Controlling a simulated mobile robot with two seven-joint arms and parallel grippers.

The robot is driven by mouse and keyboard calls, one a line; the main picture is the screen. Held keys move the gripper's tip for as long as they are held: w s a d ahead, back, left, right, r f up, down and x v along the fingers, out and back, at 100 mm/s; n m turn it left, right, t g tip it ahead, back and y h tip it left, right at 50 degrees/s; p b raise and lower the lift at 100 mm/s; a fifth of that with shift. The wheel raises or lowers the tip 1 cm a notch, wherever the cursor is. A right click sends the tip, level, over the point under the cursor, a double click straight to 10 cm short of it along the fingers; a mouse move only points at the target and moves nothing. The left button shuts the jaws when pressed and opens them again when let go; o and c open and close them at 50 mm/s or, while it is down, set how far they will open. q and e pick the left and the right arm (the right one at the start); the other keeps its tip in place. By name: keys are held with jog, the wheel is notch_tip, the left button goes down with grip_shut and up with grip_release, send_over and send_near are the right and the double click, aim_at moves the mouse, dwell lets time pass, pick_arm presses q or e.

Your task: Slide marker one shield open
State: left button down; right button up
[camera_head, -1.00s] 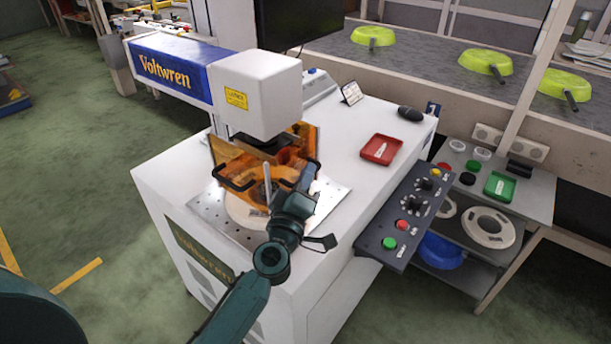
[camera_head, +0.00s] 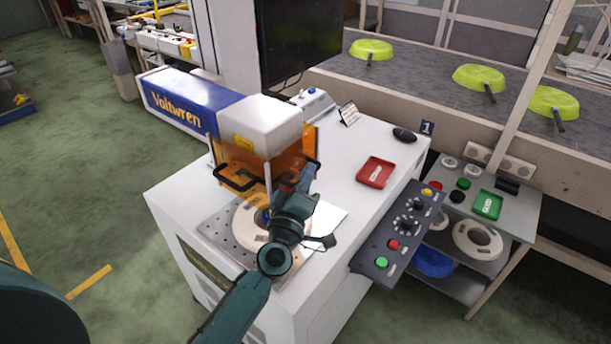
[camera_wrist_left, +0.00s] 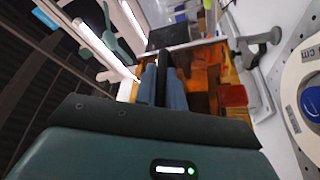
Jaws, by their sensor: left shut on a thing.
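The marker one shield (camera_head: 243,165) is a translucent orange guard with black handles around the lower part of the white marking head (camera_head: 268,122). Its lower edge is clear above the perforated plate (camera_head: 218,228). My left gripper (camera_head: 302,180) is at the shield's right-hand handle (camera_head: 316,165) and shut on it. In the left wrist view, the fingers (camera_wrist_left: 161,88) close around a dark bar, with orange panel (camera_wrist_left: 205,75) behind. My arm hides part of the plate and shield. My right gripper is not in view.
A pale disc (camera_head: 245,232) lies on the plate below the shield. A red tray (camera_head: 376,171) and a black mouse (camera_head: 404,135) are on the white cabinet top. A button panel (camera_head: 398,231) juts out at the right front. Green pans (camera_head: 479,78) stand on the conveyor behind.

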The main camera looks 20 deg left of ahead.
pick_arm(q)
jog(key=c, duration=1.5)
grip_release()
jog(key=b+v, duration=0.2)
jog(key=v, duration=1.1)
jog(key=shift+s+f, duration=0.1)
jog(key=shift+s, duration=0.05)
jog(key=s+d+f+m+g+h, duration=0.1)
jog(key=s+f+m+g, duration=0.3)
jog(key=f, duration=0.5)
jog(key=s+d+f+m+g+h, duration=0.1)
jog(key=s+f+m+g+h, duration=0.1)
jog(key=s+f+m+g, duration=0.3)
jog(key=s+f+m, duration=0.3)
jog(key=f+m, duration=0.2)
jog(key=shift+m+g, duration=0.3)
jog(key=shift+m, duration=0.1)
